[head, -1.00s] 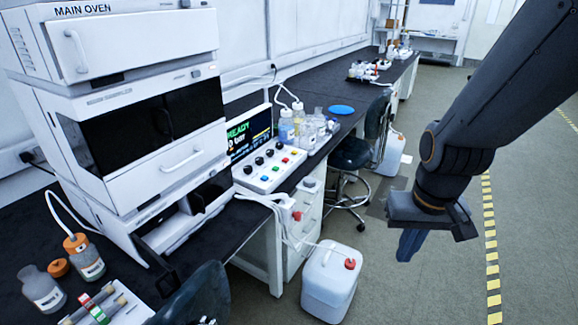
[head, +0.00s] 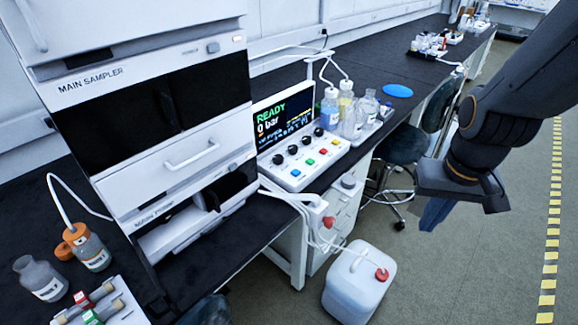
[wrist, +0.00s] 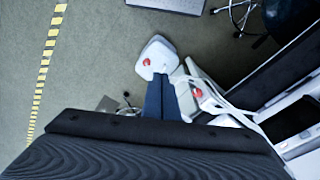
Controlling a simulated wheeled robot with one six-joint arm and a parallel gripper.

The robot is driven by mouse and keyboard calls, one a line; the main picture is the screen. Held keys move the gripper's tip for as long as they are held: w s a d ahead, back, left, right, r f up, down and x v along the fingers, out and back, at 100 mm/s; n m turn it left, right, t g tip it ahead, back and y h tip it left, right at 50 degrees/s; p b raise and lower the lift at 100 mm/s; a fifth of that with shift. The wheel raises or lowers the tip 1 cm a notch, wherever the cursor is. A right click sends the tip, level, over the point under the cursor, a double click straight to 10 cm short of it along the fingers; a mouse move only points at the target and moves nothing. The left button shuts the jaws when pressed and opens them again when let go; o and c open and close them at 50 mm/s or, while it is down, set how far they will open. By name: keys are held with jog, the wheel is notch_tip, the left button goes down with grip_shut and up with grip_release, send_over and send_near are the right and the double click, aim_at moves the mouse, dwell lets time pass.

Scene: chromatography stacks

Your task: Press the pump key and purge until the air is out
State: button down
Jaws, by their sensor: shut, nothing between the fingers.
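The control panel (head: 303,160) stands on the black bench in the head view, with several black knobs and coloured keys: blue, green, red and yellow. Which key is the pump key cannot be read. Its screen (head: 284,122) shows "READY" and "0 bar". The white main stack (head: 150,125), labelled "MAIN SAMPLER", stands left of the panel. My gripper (head: 434,214) hangs over the floor to the right of the panel, well apart from it, pointing down. Its blue fingers are together and empty, also in the wrist view (wrist: 160,98).
A white waste canister (head: 355,290) with a red cap stands on the floor by the bench, also in the wrist view (wrist: 156,57). Bottles (head: 350,112) stand behind the panel. A stool (head: 400,148) is beyond. Open floor lies right of the canister.

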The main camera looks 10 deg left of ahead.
jog(key=shift+s+d, duration=0.1)
jog(key=w+a+f+n+t+y+p, duration=0.1)
jog(key=w+a+n+t+p, duration=0.1)
jog(key=w+a+n, duration=0.55)
jog(key=w+a+n+t+p, duration=0.15)
jog(key=w+a+n, duration=0.25)
jog(key=w+n, duration=0.65)
jog(key=w+a+f+n+t+y, duration=0.1)
jog(key=w+a+n, duration=0.2)
jog(key=a+n, duration=0.2)
jog(key=w+a+f+n+y+p, duration=0.1)
jog(key=w+a+n, duration=0.3)
jog(key=a, duration=0.4)
jog(key=w+a+f+n+t+y, duration=0.1)
jog(key=w+a+n+y, duration=0.1)
jog(key=a+n, duration=0.5)
jog(key=shift+w+f+t+p, duration=0.35)
jog(key=shift+w+f+p, duration=0.05)
jog(key=shift+w, duration=0.4)
jog(key=shift+f, duration=0.15)
